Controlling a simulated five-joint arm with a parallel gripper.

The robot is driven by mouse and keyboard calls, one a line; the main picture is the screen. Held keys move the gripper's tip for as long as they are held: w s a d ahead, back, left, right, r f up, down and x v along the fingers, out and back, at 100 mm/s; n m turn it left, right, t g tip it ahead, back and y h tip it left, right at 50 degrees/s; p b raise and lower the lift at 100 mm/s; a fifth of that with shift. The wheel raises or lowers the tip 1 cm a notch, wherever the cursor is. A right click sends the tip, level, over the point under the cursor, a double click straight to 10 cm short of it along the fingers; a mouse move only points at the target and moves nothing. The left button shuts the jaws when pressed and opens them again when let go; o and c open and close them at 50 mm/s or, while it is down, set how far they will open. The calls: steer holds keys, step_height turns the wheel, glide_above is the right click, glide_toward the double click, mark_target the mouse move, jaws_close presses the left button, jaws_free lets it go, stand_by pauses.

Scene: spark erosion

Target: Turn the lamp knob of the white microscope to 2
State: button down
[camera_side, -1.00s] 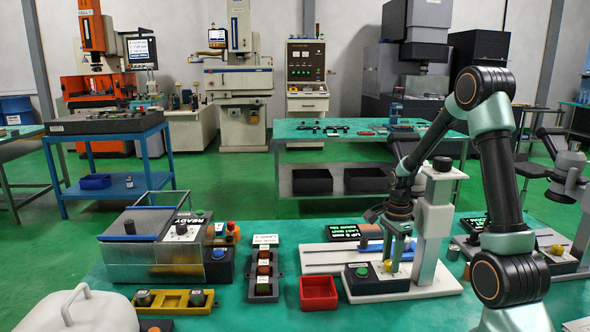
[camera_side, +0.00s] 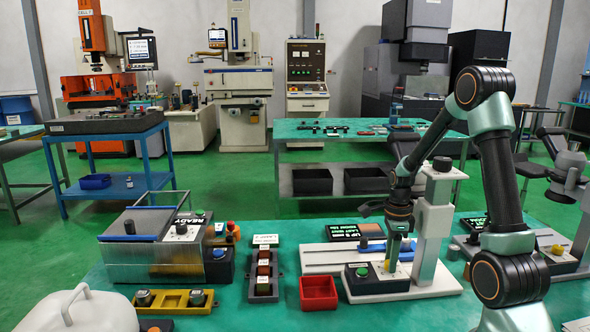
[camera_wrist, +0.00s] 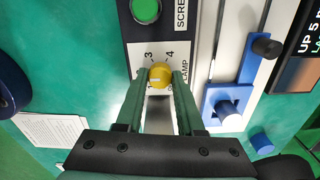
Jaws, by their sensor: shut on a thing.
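The white microscope (camera_side: 432,220) stands on a white base at the right of the bench in the side view. Its dark control box (camera_side: 378,287) sits at the front of the base. The yellow lamp knob (camera_wrist: 159,74) is on the box panel beside the word LAMP in the wrist view. The figures 3 and 4 show above it; the left finger covers part of the dial. A pale mark is on the knob's lower left. My gripper (camera_wrist: 160,77) points down and is shut on the knob; the knob also shows small in the side view (camera_side: 389,265).
A green button (camera_wrist: 146,10) is on the same panel. A red tray (camera_side: 318,292) is left of the box. A second microscope (camera_side: 553,248) stands at far right.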

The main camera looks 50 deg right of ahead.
steer(key=shift+r, duration=0.1)
steer(key=c, duration=0.5)
jaws_free()
step_height(320, 180, up, 12)
